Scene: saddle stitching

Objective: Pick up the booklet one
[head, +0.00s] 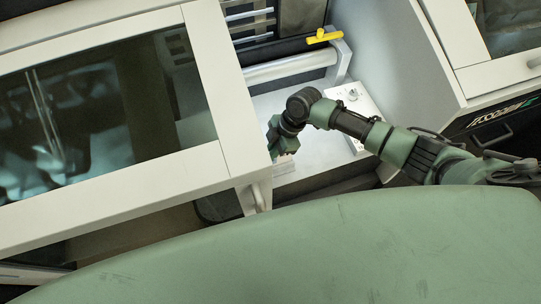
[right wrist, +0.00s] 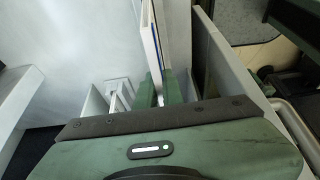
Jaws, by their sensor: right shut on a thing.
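My right arm reaches in from the right in the head view. Its gripper (head: 278,143) is over the pale bay between the white machine housings, partly hidden beside the left housing's edge. In the right wrist view, the green fingers of my right gripper (right wrist: 157,88) are shut on a thin white booklet (right wrist: 149,32) with a blue line along its edge. The booklet stands on edge between the fingers and extends away from them. In the head view I cannot make the booklet out clearly. My left gripper is not in view.
A white housing with a dark window (head: 215,100) stands close left of my right gripper. A grey panel (head: 385,50) walls the bay on the right. A roller (head: 290,67) with a yellow handle (head: 324,37) lies behind. A control box (head: 357,108) sits right of the gripper.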

